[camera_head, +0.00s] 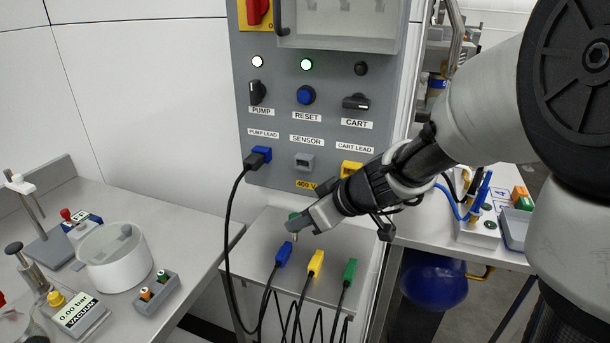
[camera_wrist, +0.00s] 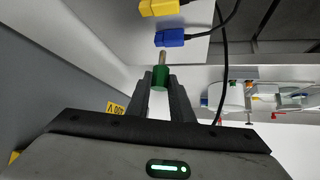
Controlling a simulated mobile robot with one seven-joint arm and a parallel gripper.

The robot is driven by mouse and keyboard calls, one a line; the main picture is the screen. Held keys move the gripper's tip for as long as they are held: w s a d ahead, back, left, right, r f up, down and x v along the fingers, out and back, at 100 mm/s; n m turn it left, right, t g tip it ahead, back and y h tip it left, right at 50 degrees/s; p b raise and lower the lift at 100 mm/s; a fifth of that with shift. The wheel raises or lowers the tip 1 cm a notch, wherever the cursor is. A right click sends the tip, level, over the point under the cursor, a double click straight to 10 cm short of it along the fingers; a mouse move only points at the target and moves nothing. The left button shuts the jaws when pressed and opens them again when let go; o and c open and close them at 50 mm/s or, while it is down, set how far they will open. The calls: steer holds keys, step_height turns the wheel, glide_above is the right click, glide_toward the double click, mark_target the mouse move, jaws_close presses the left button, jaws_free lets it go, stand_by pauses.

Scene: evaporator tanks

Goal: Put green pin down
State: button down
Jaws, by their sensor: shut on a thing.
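The green pin (camera_wrist: 160,77) has a green head and a metal shank. My gripper (camera_wrist: 161,84) is shut on its green head in the wrist view, with the shank pointing out beyond the fingertips. In the head view my gripper (camera_head: 297,222) is over the grey shelf (camera_head: 262,229) below the control panel, and the green pin (camera_head: 295,233) shows partly at the fingertips, shank down. I cannot tell whether the shank touches the shelf. A dark block (camera_head: 146,305) with an orange and a green knob sits on the left bench.
Blue (camera_head: 284,254), yellow (camera_head: 316,263) and green (camera_head: 350,270) cable plugs lie along the shelf's front, the blue one close to the pin. The control panel (camera_head: 285,160) rises behind, with a black cable hanging from it. A white cup (camera_head: 114,262) and gauge (camera_head: 80,313) stand on the left bench.

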steer(key=f, duration=0.2)
steer(key=f+b, duration=0.1)
steer(key=f, duration=0.2)
steer(key=shift+s+a+f, duration=0.15)
steer(key=shift+s+f, duration=0.05)
steer(key=shift+f, duration=0.1)
steer(key=shift+w+f, duration=0.2)
steer(key=shift+f, duration=0.2)
steer(key=shift+f+b, duration=0.2)
steer(key=shift+b, duration=0.2)
steer(key=c, duration=1.6)
jaws_free()
steer(key=shift+o, duration=0.2)
